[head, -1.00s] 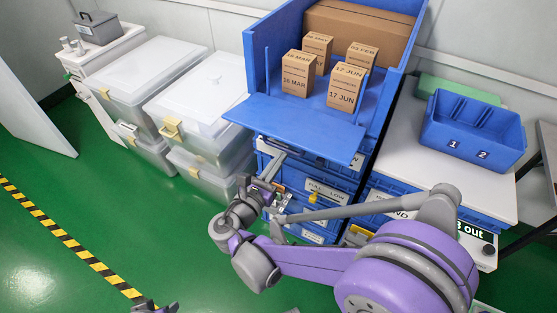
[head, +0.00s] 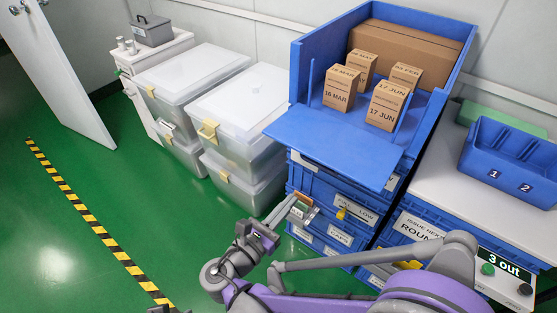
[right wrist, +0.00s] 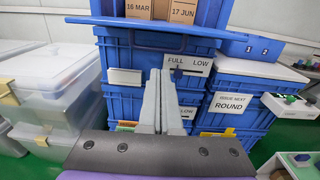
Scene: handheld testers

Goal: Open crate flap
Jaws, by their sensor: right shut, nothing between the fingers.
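The blue crate (head: 441,118) stands on top of a stack, with its front flap (head: 333,143) swung down and jutting out toward me, roughly level. Several dated cartons (head: 341,87) stand inside in front of a larger brown box (head: 413,45). In the right wrist view the flap's edge (right wrist: 140,29) runs across the top, above my fingers. My right gripper (head: 290,206) is below the flap, in front of the lower crates. Its fingers (right wrist: 166,78) are shut and empty in the right wrist view. Only a dark bit of my left gripper (head: 161,309) shows at the bottom edge.
Lower blue crates carry labels, one reading FULL/LOW (head: 352,208). Clear lidded bins (head: 237,120) stand left. A blue two-compartment tray (head: 508,163) sits on the white bench at right. Green floor at left is free, apart from a striped line (head: 85,220).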

